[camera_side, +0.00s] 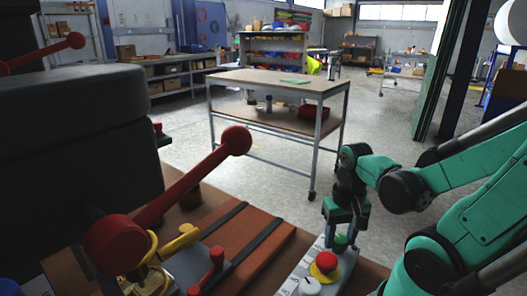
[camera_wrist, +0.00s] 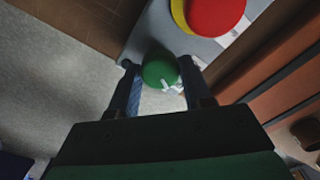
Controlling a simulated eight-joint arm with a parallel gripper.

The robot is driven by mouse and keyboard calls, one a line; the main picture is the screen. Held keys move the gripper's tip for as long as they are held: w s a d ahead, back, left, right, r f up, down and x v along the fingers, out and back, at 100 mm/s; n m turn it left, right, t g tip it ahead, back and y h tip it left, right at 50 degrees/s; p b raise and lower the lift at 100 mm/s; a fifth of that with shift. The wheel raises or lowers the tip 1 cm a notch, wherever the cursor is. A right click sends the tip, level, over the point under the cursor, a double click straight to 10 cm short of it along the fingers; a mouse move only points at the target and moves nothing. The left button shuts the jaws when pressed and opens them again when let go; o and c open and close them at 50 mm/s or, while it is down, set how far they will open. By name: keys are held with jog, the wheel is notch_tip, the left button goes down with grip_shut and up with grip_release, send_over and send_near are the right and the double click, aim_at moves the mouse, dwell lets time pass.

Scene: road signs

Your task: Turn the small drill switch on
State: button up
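A narrow grey control box (camera_side: 318,263) lies on the brown bench. A green round knob or button (camera_side: 340,243) is at its far end, a red mushroom button (camera_side: 326,262) on a yellow ring is in its middle, and a white knob (camera_side: 308,286) is at its near end. I cannot tell which is the drill switch. My gripper (camera_side: 342,232) points down over the green knob. In the wrist view the green knob (camera_wrist: 160,70) shows between the open fingertips, with a gap at its left; contact at the right is unclear. White marks show beside it.
A large red lever (camera_side: 190,185) and a dark machine (camera_side: 75,150) stand at the left. A smaller red lever (camera_side: 208,268) and an orange-brown block with dark straps (camera_side: 250,240) lie left of the control box. A wheeled table (camera_side: 270,80) stands behind, across open floor.

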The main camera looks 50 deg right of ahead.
aim_at(340, 239)
jog(key=shift+n, duration=0.4)
grip_shut()
jog(key=n, duration=0.5)
jog(key=shift+n, duration=0.3)
jog(key=n, duration=0.5)
jog(key=shift+n, duration=0.4)
jog(key=o, duration=1.1)
grip_release()
jog(key=shift+r, duration=0.15)
jog(key=shift+r, duration=2.65)
